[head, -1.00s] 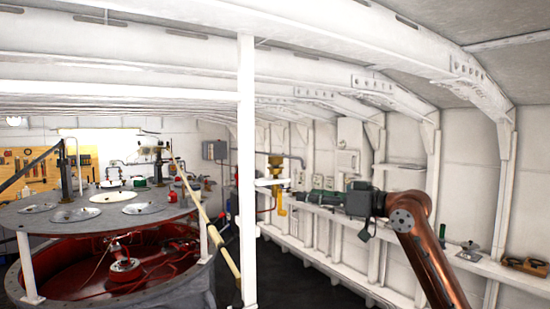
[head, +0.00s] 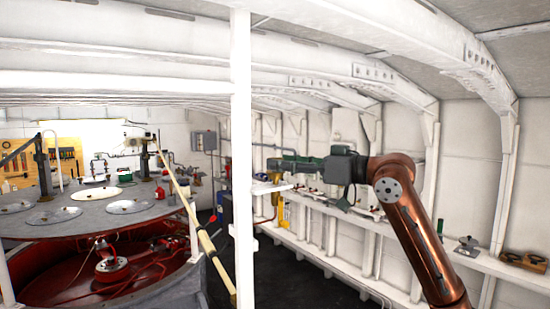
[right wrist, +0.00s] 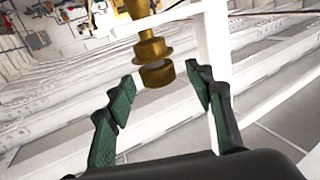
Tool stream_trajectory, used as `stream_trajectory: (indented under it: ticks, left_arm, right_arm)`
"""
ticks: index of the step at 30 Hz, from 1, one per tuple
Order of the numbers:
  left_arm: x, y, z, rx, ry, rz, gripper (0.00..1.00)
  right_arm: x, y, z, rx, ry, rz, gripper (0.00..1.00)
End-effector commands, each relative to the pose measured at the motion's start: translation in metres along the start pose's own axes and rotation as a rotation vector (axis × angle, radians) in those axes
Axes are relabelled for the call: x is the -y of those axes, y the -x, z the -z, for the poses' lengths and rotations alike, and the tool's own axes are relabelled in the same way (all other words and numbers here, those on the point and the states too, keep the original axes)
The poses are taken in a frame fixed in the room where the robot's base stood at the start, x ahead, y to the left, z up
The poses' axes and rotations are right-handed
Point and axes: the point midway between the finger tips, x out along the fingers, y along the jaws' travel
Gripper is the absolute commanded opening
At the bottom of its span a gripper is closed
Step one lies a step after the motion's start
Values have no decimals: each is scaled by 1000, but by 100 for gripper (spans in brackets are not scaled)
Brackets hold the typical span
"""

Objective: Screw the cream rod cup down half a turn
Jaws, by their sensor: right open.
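I cannot tell for sure whether this is the cream rod cup. In the head view the fitting is mostly hidden behind my right gripper; a yellow pipe (head: 281,212) shows below it. My right gripper (head: 273,167) is open, pointing left in the head view. In the right wrist view its two green-padded fingers (right wrist: 160,94) stand apart, with the fitting's end between and beyond their tips, apparently untouched. My left gripper is out of view.
A white post (head: 241,150) stands just left of my right gripper. A white bracket (right wrist: 192,12) meets the fitting. A wall shelf (head: 455,256) runs along the right. A large round machine (head: 95,215) and a slanting cream pole (head: 192,208) are at the left.

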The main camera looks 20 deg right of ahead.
Motion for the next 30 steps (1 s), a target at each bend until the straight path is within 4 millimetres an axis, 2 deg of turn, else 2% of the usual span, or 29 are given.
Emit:
stream_trajectory:
  ticks: [3, 7, 12, 16, 30]
  left_arm:
    - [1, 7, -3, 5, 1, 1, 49]
    - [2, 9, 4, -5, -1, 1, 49]
    - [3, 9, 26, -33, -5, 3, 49]
    - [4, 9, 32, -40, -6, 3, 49]
    - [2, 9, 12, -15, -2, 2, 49]
  right_arm:
    - [0, -16, 1, 1, -1, 1, 49]
    - [0, -26, 1, -1, 0, 2, 49]
    - [0, -29, 0, 0, 0, 1, 49]
    - [0, -29, 0, 0, 0, 1, 49]
    - [0, -28, 0, 0, 0, 1, 17]
